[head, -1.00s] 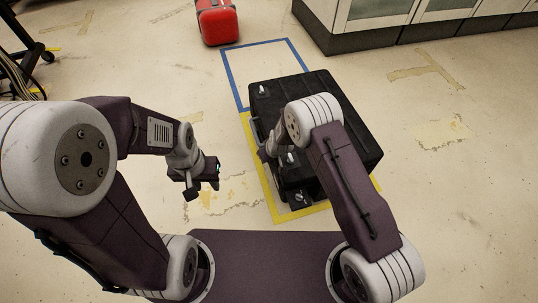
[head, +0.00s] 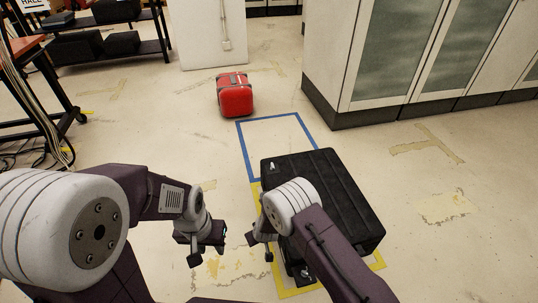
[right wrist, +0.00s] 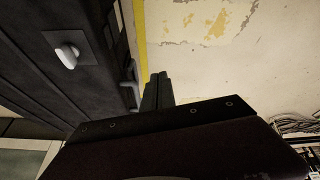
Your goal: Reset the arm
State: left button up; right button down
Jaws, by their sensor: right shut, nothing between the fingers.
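My left gripper (head: 208,248) hangs over the bare floor, left of the black case (head: 325,200); whether its fingers are apart is unclear. My right gripper (head: 264,250) is beside the case's left side in the head view, partly hidden by its own arm. In the right wrist view its fingers (right wrist: 157,92) are together with nothing between them. There the dark case (right wrist: 60,90) fills the left, with a pale latch (right wrist: 67,56) and a handle (right wrist: 130,85) close to the fingers. I cannot tell if they touch the handle.
The black case stands in a yellow taped outline (head: 375,263). An empty blue taped outline (head: 277,118) lies behind it. A red case (head: 235,95) stands beyond that. Cabinets (head: 425,55) line the back right; a shelf rack (head: 105,40) and cables stand at the left.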

jog(key=shift+d, duration=0.1)
jog(key=w+d+r+m+t, duration=0.1)
jog(key=w+d+r+t, duration=0.1)
jog(key=w+d+r, duration=0.5)
jog(key=w+d+r+m+t, duration=0.15)
jog(key=w+r, duration=0.25)
jog(key=r, duration=0.6)
jog(key=s+d+r+m, duration=0.2)
jog(key=s+d+r, duration=0.1)
jog(key=d+r, duration=0.6)
jog(key=s+d+f+m+g+h, duration=0.1)
jog(key=s+d+g, duration=0.25)
jog(key=s, duration=0.95)
jog(key=s+d+f+m+g+h, duration=0.1)
jog(key=s+d+g, duration=0.25)
jog(key=s, duration=0.85)
notch_tip(320, 180, up, 34)
jog(key=p, duration=3.3)
jog(key=shift+w+d+p, duration=0.15)
jog(key=shift+p, duration=0.2)
